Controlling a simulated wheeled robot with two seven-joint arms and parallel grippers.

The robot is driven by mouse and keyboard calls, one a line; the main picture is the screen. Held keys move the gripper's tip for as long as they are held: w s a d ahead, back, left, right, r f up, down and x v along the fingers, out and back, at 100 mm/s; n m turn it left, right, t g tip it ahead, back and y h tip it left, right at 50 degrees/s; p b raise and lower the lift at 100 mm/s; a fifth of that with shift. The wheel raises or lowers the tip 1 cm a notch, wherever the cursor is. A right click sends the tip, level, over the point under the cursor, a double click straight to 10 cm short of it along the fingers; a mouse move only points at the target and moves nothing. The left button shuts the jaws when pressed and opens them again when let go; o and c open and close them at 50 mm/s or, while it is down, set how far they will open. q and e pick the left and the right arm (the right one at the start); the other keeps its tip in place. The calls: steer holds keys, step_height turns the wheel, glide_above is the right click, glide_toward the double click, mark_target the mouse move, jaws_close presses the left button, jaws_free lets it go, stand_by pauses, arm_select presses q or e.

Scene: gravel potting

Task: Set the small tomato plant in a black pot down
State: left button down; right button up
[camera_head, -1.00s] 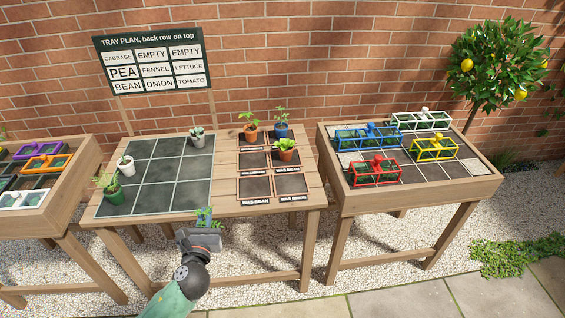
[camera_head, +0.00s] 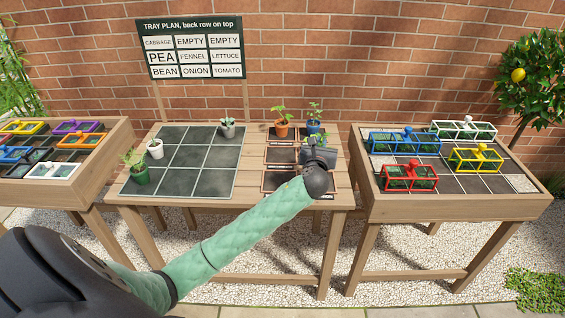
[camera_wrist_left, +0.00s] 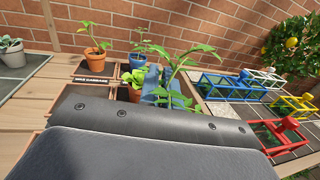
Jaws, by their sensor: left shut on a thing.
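My left gripper (camera_head: 318,152) is over the right part of the middle table, at the labelled mats. It is shut on the small tomato plant (camera_wrist_left: 178,75), whose leafy green stem rises between the blue fingers in the left wrist view. Its black pot is hidden behind the gripper body. The gripper covers part of the mats, so I cannot tell whether the pot touches anything. Close by are a terracotta pot with a seedling (camera_head: 281,129), a blue pot (camera_head: 313,128) and a small terracotta pot with a bright green plant (camera_wrist_left: 134,82). My right gripper is not in view.
The dark tray grid (camera_head: 185,160) at left holds a green pot (camera_head: 141,176), a white pot (camera_head: 155,149) and a grey pot (camera_head: 227,129). The tray plan sign (camera_head: 191,48) stands behind. The right table (camera_head: 450,207) carries coloured frames, including a red one (camera_head: 408,178).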

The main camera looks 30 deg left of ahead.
arm_select(q)
steer(key=w+a+r+n+g+y+b, duration=0.1)
steer(key=w+a+r+n+y+b, duration=0.15)
steer(key=w+a+r, duration=0.4)
steer(key=a+f+p, duration=0.2)
steer(key=a+f, duration=1)
steer(key=a, duration=0.1)
steer(key=shift+s+f, duration=0.15)
steer(key=shift+s, duration=0.05)
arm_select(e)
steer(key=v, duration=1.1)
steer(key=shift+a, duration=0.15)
arm_select(q)
steer(key=shift+f+m, duration=0.1)
steer(key=shift+m, duration=0.15)
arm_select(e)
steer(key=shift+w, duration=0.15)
arm_select(q)
steer(key=c, duration=1.6)
jaws_free()
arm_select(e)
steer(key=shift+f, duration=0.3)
arm_select(q)
steer(key=shift+d, duration=0.1)
